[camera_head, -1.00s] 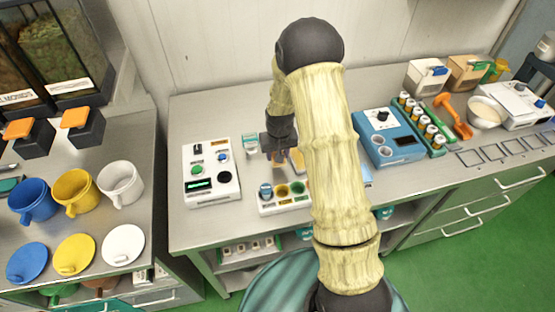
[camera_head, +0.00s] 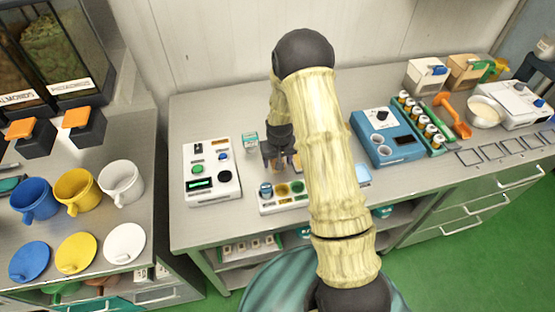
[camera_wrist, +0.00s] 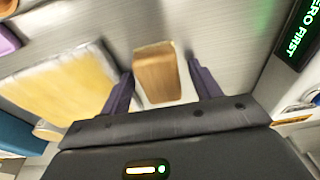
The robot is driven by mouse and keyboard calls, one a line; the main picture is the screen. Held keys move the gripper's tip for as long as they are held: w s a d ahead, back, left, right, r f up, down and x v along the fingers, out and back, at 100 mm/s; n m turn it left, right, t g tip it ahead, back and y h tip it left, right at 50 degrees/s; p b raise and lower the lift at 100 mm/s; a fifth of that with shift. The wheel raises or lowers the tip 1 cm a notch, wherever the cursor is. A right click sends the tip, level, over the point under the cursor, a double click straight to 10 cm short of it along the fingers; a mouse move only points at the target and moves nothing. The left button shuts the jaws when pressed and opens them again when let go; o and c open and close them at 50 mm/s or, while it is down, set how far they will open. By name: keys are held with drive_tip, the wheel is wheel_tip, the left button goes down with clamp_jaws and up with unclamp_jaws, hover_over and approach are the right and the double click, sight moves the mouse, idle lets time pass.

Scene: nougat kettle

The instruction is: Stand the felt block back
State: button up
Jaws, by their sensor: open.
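A small tan, wood-coloured block with a pale strip along its lower edge (camera_wrist: 155,72) shows in the wrist view, and I take it to be the felt block. It lies between the two dark purple fingers of my gripper (camera_wrist: 161,70), with gaps visible on both sides. My gripper is open around it. In the head view my gripper (camera_head: 277,160) is low over the middle bench, behind the three-coloured tray (camera_head: 282,204). There the arm and fingers largely hide the block.
A yellow-topped board (camera_wrist: 62,85) lies close left of the block in the wrist view. A white control box (camera_head: 210,172) and a small green-and-white box (camera_head: 250,142) stand left of my gripper. A blue device (camera_head: 385,135) stands to the right.

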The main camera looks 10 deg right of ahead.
drive_tip(key=shift+r, duration=0.15)
wheel_tip(320, 180, up, 12)
drive_tip(key=s+b, duration=0.1)
drive_tip(key=b, duration=0.1)
drive_tip(key=shift+s, duration=0.4)
idle(0.5)
drive_tip(key=s+r, duration=0.3)
drive_tip(key=s, duration=0.6)
drive_tip(key=s+r, duration=0.4)
drive_tip(key=s, duration=0.6)
drive_tip(key=shift+r+t, duration=0.25)
drive_tip(key=shift+t, duration=0.15)
